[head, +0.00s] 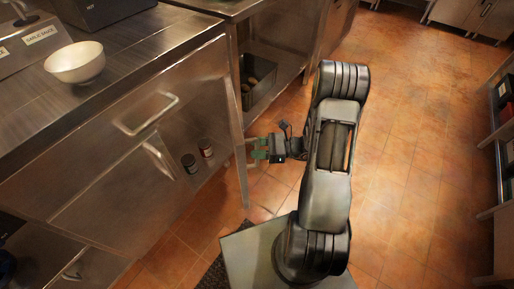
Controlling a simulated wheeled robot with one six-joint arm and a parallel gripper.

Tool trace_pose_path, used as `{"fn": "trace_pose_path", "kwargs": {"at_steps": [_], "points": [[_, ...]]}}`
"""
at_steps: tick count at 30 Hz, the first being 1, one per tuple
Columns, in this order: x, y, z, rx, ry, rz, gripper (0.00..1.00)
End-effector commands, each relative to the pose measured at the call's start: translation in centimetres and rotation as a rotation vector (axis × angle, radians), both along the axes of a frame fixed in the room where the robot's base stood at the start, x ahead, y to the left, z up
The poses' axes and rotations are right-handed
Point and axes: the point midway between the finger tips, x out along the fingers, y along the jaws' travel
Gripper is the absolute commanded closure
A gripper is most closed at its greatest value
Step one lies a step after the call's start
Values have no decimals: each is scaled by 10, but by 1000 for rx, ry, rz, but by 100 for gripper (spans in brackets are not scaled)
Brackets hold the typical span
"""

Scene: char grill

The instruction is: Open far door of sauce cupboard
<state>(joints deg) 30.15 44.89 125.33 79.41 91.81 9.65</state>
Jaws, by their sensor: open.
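The steel sauce cupboard (105,195) is on the left of the head view, under the counter. Its far part is open to view, with two small jars, one (189,163) beside the other (206,147), inside. A narrow upright panel (238,150), seen nearly edge-on, stands out at the far end and looks like the far door swung open. A pale bar handle (252,153) shows on its right side.
A drawer handle (147,114) and a lower handle (158,158) stick out of the front. A white bowl (75,62) is on the counter by a garlic sauce label. A dark bin (258,82) is under the farther counter. The tiled floor (415,150) on the right is clear.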

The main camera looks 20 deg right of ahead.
Motion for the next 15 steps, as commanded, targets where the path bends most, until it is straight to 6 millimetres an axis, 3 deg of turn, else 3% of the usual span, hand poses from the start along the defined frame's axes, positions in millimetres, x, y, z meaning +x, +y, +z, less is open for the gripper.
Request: {"fn": "trace_pose_path", "kwargs": {"at_steps": [7, 15], "points": [[0, 0, 0, 0, 0, 0, 57], [0, 0, 0, 0, -1, 0, 83]]}}
